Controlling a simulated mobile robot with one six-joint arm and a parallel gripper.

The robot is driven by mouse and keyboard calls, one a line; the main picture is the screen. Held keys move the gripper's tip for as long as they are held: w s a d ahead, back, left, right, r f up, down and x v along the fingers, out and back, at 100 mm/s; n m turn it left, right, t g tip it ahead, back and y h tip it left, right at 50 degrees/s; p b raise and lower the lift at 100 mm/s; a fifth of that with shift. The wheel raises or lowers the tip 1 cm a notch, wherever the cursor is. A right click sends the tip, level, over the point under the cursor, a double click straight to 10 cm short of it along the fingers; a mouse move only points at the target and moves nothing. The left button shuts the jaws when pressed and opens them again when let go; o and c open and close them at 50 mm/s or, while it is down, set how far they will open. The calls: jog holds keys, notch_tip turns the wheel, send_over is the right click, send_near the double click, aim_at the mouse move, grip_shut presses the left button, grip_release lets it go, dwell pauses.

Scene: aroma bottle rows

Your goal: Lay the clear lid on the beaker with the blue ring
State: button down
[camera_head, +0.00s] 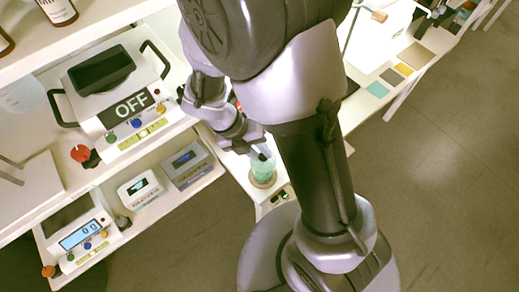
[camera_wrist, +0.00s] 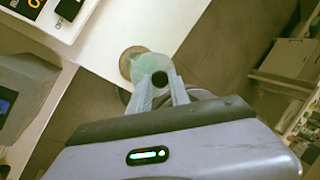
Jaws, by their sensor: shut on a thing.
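My gripper (camera_wrist: 160,84) is shut on a small dark round knob, which appears to be the handle of the clear lid (camera_wrist: 146,66). The lid's outline is faint against the glass under it. A beaker with a pale green-blue tint (camera_head: 263,170) stands on a round brown pad (camera_head: 262,182) at the end of the white counter. In the head view my gripper (camera_head: 259,153) is right at the top of this beaker. I cannot tell whether lid and rim touch. No blue ring can be made out clearly.
A hotplate device reading OFF (camera_head: 130,105) and a scale (camera_head: 82,238) stand on shelves at left. Two small white and grey devices (camera_head: 186,164) are close left of the beaker. Open floor (camera_head: 440,190) lies at right.

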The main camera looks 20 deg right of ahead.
jog(key=c, duration=1.1)
grip_release()
jog(key=p+v, duration=0.7)
jog(key=v, duration=0.5)
